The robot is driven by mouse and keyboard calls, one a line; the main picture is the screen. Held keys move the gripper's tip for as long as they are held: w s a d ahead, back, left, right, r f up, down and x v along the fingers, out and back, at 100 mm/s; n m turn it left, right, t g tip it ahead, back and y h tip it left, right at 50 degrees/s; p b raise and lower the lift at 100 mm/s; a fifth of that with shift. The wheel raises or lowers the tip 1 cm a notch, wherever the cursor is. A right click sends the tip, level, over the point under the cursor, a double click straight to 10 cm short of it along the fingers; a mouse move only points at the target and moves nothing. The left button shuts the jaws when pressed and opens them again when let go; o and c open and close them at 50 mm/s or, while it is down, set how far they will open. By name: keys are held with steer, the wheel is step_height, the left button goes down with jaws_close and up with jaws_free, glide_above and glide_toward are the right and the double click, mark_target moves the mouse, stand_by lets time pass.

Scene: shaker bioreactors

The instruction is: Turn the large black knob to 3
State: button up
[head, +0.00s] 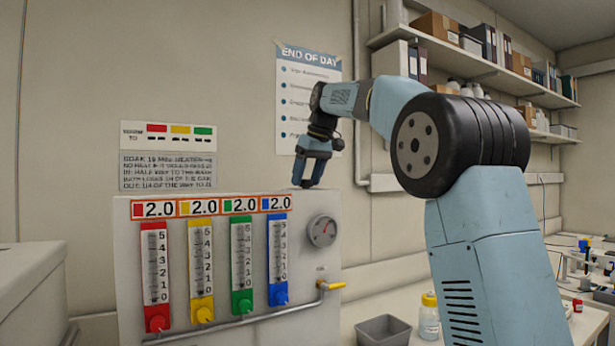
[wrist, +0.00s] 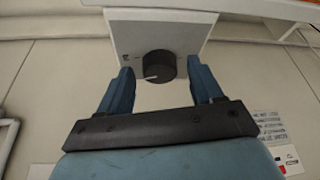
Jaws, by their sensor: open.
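The large black knob (wrist: 161,66) shows in the wrist view, on the face of a pale box. It is round, with a white pointer line towards the lower left of the picture. My gripper (wrist: 159,70) is open, with one blue finger at each side of the knob in that view. I cannot tell how near the fingertips are, and no contact shows. In the head view my gripper (head: 307,184) hangs at the top right corner of the flow meter panel. The knob does not show there, and its scale numbers are not readable.
The grey panel (head: 210,324) carries red, yellow, green and blue flow tubes, displays reading 2.0, a round gauge (head: 322,231) and a yellow-handled valve (head: 331,286). Wall notices hang behind. A grey bin (head: 383,331) and a bottle (head: 429,318) stand low at right.

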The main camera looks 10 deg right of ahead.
steer(key=shift+c, duration=0.4)
steer(key=c, duration=0.9)
steer(key=shift+m+t+h, duration=0.3)
steer(key=shift+m+h, duration=0.3)
steer(key=shift+m, duration=1)
steer(key=shift+c, duration=0.2)
steer(key=o, duration=1)
